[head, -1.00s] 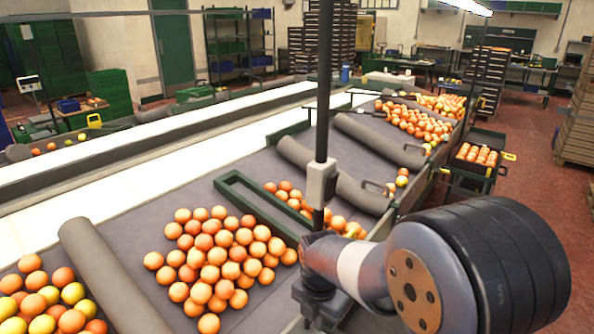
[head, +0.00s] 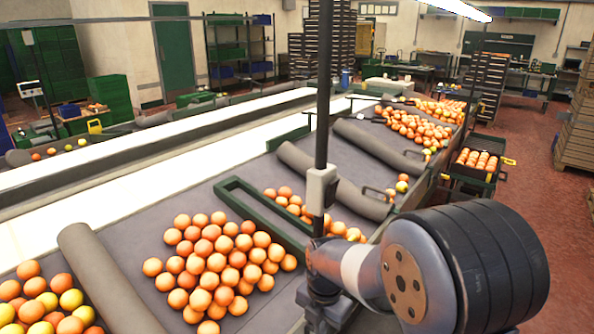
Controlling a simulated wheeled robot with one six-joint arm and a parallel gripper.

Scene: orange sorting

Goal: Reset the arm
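My arm shows at the lower right of the head view, with its large dark and silver joint beside the front edge of the sorting table (head: 125,255). My gripper is not in this view, so its opening and anything in it cannot be seen. A large pile of oranges (head: 215,262) lies on the table to the left of my arm. A smaller group of oranges (head: 340,228) lies just behind the arm's base, partly hidden by a dark upright pole.
Padded grey rollers (head: 110,282) divide the table into bays. A green frame (head: 262,232) lies beside the large pile. More oranges (head: 415,128) lie farther back. A crate of oranges (head: 477,160) stands at right, and stacked trays (head: 578,130) stand at the right edge. Red floor (head: 545,215) is open between.

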